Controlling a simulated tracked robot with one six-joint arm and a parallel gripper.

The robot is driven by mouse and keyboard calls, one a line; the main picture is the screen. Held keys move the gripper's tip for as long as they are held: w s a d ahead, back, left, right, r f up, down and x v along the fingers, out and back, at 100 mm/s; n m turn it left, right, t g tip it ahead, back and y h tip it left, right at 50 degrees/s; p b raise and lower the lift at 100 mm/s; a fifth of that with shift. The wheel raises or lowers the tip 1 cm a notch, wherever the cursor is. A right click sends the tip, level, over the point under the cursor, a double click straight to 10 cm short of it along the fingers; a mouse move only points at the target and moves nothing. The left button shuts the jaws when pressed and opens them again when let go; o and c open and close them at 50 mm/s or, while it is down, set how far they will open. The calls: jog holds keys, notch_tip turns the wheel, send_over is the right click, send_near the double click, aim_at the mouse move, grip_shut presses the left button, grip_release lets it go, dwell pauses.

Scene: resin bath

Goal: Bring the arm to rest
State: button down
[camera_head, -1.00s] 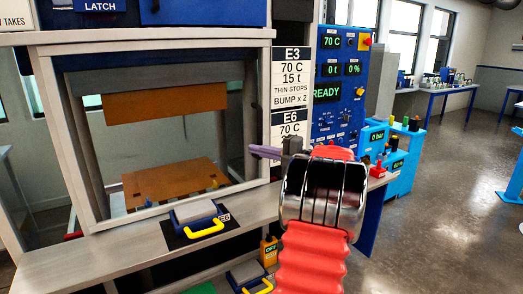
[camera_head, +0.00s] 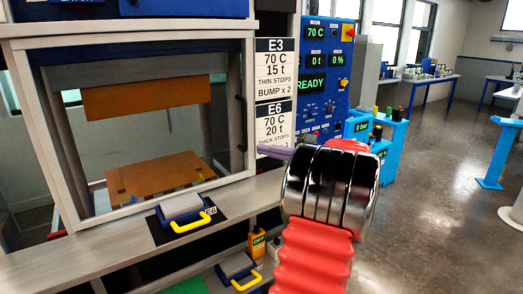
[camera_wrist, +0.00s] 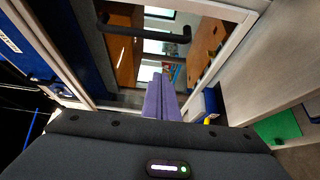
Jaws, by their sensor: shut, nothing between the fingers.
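My gripper (camera_head: 274,152) shows in the head view as purple fingers that stick out left from behind my chrome and red wrist, in front of the cards on the press frame. Most of it is hidden by the wrist. In the wrist view the two purple fingers (camera_wrist: 160,98) lie side by side, shut and empty. They point toward the press opening, where a black bar handle (camera_wrist: 145,34) crosses the top of the picture. My arm is raised and extended in front of the bench.
The press (camera_head: 150,140) with orange-brown plates stands at left. A blue control panel (camera_head: 327,75) reads READY. A blue-grey mould with a yellow handle (camera_head: 190,222) sits on the bench (camera_head: 110,255). A light-blue unit (camera_head: 385,135) stands beyond. Open floor lies at right.

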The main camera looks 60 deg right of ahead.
aim_at(181, 114)
dwell(0.6)
